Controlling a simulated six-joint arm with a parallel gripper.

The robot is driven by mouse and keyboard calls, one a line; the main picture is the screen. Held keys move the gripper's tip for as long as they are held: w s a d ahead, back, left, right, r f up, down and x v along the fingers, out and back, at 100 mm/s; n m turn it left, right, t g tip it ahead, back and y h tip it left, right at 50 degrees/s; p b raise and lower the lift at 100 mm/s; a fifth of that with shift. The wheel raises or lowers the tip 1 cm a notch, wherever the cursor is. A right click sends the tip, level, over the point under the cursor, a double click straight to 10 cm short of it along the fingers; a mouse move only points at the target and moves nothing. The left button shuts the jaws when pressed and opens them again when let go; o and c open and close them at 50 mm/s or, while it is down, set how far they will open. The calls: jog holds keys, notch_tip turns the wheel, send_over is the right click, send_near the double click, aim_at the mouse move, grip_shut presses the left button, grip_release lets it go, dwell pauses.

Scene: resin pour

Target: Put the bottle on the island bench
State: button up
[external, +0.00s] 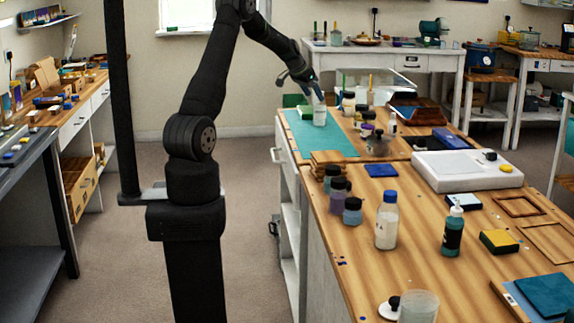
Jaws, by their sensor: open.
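My gripper (314,94) is open at the far left part of the island bench (440,285), just above a small pale container (320,117). That container stands upright on the teal mat (305,140); whether the fingers touch it is too small to tell. A clear bottle with a blue cap (387,226) stands upright on the near part of the bench, well apart from my gripper. A dark teal bottle with a white nozzle (453,232) stands to its right. The picture does not settle which of these is the task's bottle.
Several dark-lidded jars (352,211) stand along the bench's left edge. A white flat device (466,170) lies at the right. A clear cup (418,306) is at the front. Small jars crowd the area right of the mat. Bare wood shows between the bottles and the cup.

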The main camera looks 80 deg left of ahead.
aim_at(320, 103)
jog(key=v, duration=0.5)
jog(key=shift+s+d+r, duration=0.1)
jog(key=shift+s+r, duration=0.05)
jog(key=shift+r, duration=0.15)
jog(key=shift+f, duration=0.1)
jog(key=x, duration=1.2)
jog(key=shift+s, duration=0.1)
jog(key=shift+r, duration=1.25)
